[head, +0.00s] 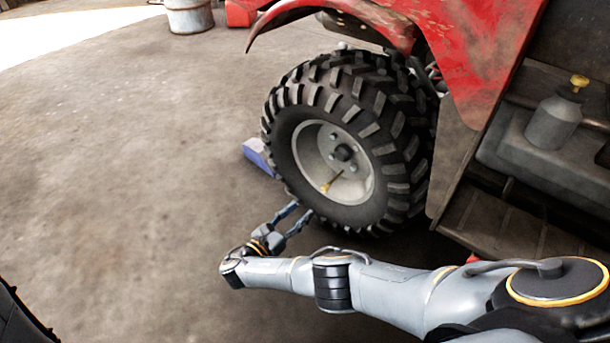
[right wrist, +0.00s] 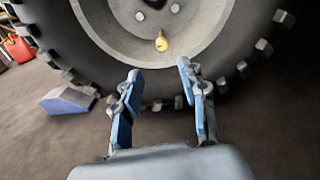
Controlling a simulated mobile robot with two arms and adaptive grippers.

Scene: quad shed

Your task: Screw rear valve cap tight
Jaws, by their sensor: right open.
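The quad's knobby black tyre (head: 385,130) stands upright around a pale grey rim (head: 318,150). A small yellow valve cap (head: 326,186) shows low on the rim; it also shows in the right wrist view (right wrist: 161,42), upper middle. My right gripper (head: 297,208) is low in front of the tyre, below and apart from the cap. In the right wrist view its two blue-padded fingers (right wrist: 160,68) are spread with nothing between them, and the cap lies beyond the gap between their tips. Whether the cap is tight cannot be seen. My left gripper is not in view.
A blue wheel chock (head: 257,155) lies on the floor against the tyre's left side. The red fender (head: 340,12) overhangs the wheel. A grey bottle with a yellow top (head: 553,120) stands on the quad at right.

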